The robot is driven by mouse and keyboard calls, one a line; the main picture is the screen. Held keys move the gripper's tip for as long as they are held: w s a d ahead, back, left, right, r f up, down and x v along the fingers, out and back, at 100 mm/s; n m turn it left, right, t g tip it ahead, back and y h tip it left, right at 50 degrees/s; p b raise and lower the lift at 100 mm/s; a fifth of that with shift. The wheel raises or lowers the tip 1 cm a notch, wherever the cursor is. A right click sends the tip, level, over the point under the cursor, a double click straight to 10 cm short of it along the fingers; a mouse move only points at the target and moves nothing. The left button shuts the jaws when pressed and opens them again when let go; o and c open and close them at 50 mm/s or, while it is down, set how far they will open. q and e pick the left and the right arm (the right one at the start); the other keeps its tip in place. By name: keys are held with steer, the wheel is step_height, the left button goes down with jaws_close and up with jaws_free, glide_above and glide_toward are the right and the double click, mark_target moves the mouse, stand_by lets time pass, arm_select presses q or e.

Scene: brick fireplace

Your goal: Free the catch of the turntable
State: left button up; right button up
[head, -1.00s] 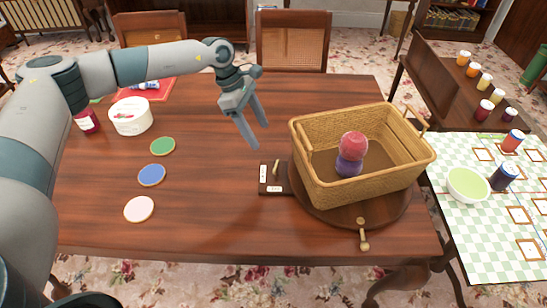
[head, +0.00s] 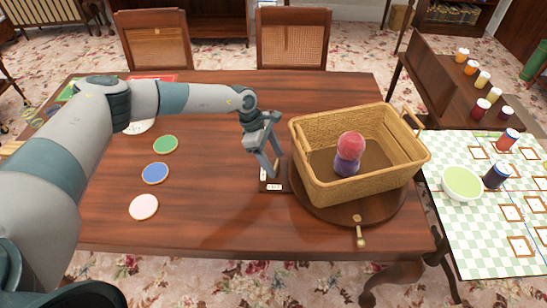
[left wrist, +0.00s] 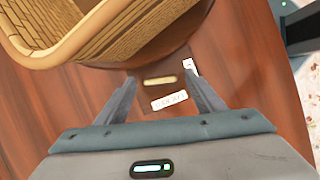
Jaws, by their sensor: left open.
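The turntable (head: 332,214) is a round dark wooden disc on the table, with a wicker basket on top. The catch (head: 274,183) is a small dark plate with white labels at the turntable's left edge. Its brass lever (left wrist: 160,80) shows in the left wrist view, beside a white label (left wrist: 169,101) whose print I cannot read clearly. My left gripper (head: 276,167) is open just above the catch and partly hides it in the head view. In the left wrist view the open fingers (left wrist: 159,79) appear on either side of the lever, with no clear contact. My right gripper is not in view.
The wicker basket (head: 322,193) holds a red and a purple ball, close to the right of the gripper. A brass-knobbed handle (head: 359,232) sticks out at the turntable's front. Green, blue and pink discs lie on the left. The table's middle front is clear.

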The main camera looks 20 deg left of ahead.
arm_select(q)
steer(key=c, duration=1)
steer(key=shift+s+r+n+t+p, duration=0.15)
steer(key=shift+n+t+p, duration=0.25)
steer(key=shift+n+p, duration=0.65)
steer(key=shift+c, duration=0.2)
steer(key=shift+n, duration=0.45)
steer(key=o, duration=1)
steer(key=shift+o, duration=0.2)
